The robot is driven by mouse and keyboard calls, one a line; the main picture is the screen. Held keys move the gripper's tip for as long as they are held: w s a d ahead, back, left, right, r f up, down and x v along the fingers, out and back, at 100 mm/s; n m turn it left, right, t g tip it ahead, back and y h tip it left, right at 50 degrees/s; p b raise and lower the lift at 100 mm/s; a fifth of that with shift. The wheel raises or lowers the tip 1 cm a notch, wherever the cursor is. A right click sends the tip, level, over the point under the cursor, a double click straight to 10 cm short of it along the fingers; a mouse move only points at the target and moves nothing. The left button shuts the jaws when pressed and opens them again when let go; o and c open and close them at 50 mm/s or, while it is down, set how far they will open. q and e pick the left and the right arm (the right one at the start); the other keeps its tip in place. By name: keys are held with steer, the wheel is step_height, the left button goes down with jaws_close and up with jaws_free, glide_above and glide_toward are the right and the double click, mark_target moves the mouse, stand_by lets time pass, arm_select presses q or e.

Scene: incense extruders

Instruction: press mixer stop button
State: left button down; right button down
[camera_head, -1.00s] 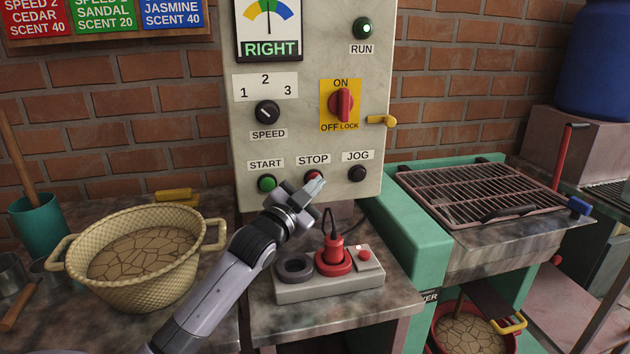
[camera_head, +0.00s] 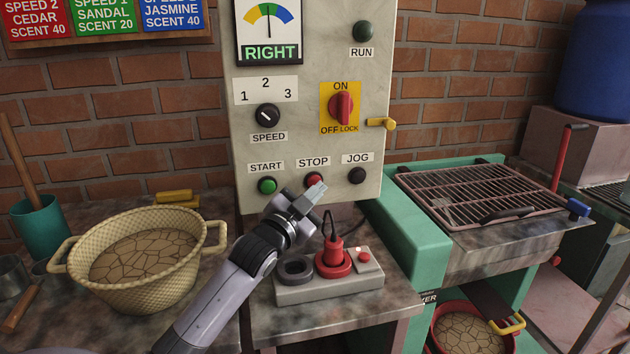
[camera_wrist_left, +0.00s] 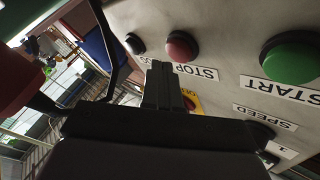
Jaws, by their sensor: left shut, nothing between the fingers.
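The red STOP button (camera_head: 314,180) sits on the pale control panel (camera_head: 210,12) between the green START button (camera_head: 267,185) and the black JOG button (camera_head: 356,176). My left gripper (camera_head: 318,188) is shut and empty, its fingertips just below and in front of the STOP button, partly covering it. In the left wrist view, the STOP button (camera_wrist_left: 181,46) shows whole beyond the closed fingers (camera_wrist_left: 160,70), with a small gap seeming to lie between them. The RUN lamp (camera_head: 363,31) is dark. My right gripper is not in view.
A grey socket block (camera_head: 330,289) with a red plug (camera_head: 333,248) stands below the panel. A woven basket (camera_head: 135,275) is on the left bench. A yellow panel handle (camera_head: 380,123) sticks out at the right. A grill rack (camera_head: 470,192) lies further right.

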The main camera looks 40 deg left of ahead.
arm_select(q)
steer(key=shift+s+d, duration=0.1)
steer(key=s+d+p, duration=0.1)
steer(key=s+d, duration=0.2)
steer(key=shift+d+p, duration=0.35)
steer(key=shift+p, duration=0.05)
stand_by(1.0)
